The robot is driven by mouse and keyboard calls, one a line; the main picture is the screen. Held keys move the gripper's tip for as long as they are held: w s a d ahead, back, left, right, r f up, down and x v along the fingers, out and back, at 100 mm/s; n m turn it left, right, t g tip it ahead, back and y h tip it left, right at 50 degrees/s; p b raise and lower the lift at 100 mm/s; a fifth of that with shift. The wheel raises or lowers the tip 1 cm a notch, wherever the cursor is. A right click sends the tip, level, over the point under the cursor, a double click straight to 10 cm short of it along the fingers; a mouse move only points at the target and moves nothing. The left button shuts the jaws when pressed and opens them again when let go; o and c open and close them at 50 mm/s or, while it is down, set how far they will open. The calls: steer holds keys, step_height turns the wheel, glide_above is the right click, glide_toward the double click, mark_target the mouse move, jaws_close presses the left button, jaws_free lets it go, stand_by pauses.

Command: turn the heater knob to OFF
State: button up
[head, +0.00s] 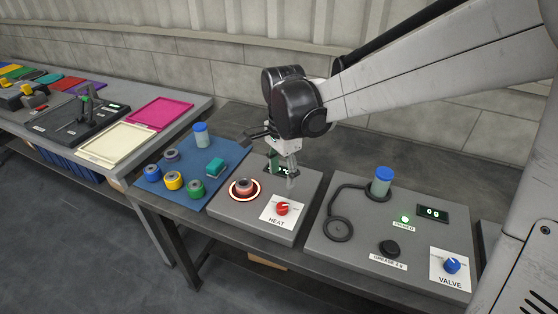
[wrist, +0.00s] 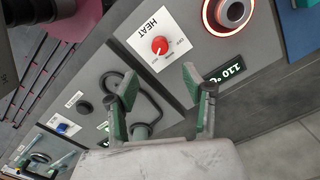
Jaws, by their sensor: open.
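The red heater knob (head: 282,208) sits on a white HEAT plate (head: 270,217) at the front of the grey heater unit. In the wrist view the knob (wrist: 160,45) lies beyond my fingertips; its small dial marks are hard to read, so I cannot tell its setting for sure. The fingers (wrist: 160,87) are spread in the wrist view.
A dark reddish round piece (head: 244,187) sits on the heater plate.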

mark_target(282, 205)
step_height(282, 205, down, 12)
steer(key=shift+f+b, duration=0.25)
steer(key=shift+b, duration=0.3)
steer(key=shift+c, duration=0.3)
jaws_close()
